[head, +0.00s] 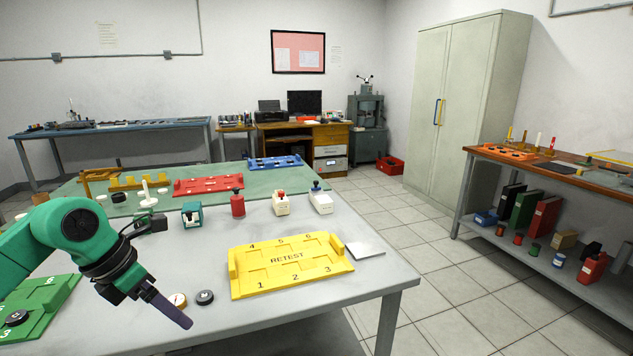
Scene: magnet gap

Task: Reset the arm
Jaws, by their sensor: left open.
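My left gripper (168,305) hangs over the front of the grey table (232,329), at the end of my green arm (70,232). Its fingers overlap in this view, and nothing shows held in it. A yellow RETEST tray (289,264), with places marked 1 to 6, lies further right and looks empty. My right gripper is out of view.
A green tray (48,300) with a black disc lies at the left, partly hidden by my arm. Small devices, including a red one (237,203), stand behind the yellow tray. Colored racks, including a red one (208,186), stand further back.

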